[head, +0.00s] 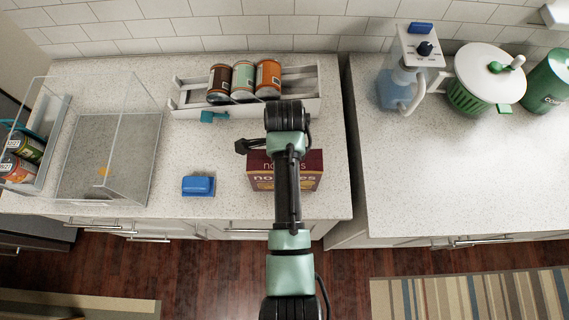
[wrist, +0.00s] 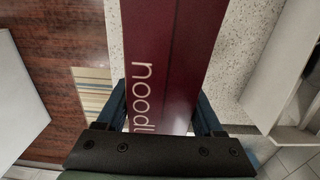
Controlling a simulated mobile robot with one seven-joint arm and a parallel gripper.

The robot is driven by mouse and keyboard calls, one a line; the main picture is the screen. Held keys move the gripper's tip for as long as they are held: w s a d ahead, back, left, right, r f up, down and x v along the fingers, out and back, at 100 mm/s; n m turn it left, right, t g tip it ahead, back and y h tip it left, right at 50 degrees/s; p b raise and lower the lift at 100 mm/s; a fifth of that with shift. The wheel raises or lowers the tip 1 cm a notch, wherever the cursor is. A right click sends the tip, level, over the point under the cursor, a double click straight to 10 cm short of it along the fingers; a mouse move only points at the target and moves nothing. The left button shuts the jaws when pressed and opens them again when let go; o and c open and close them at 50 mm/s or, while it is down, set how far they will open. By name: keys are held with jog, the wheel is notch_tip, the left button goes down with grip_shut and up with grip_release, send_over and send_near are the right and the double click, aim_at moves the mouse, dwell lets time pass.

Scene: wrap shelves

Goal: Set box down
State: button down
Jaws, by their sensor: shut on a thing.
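A dark red noodles box (head: 310,172) is at the front of the left counter in the head view, its middle hidden behind my arm. In the wrist view the box (wrist: 175,45) fills the middle, with white lettering running along its face. My gripper (wrist: 162,108) has a blue finger on each side of the box and is shut on it. In the head view my arm hides the fingers. I cannot tell whether the box touches the counter (head: 225,150) or hangs just above it.
A blue object (head: 198,186) lies left of the box. A white rack (head: 300,104) with several cans stands behind. A clear bin (head: 85,165) is at the left. A gap separates the right counter (head: 430,185), which holds a dispenser (head: 408,75) and a white-lidded green container (head: 485,85).

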jog(key=shift+f, duration=0.2)
jog(key=shift+f, duration=0.15)
grip_release()
notch_tip(320, 180, up, 11)
jog(key=shift+r+p, duration=0.1)
jog(key=shift+p, duration=0.25)
jog(key=shift+r+p, duration=0.6)
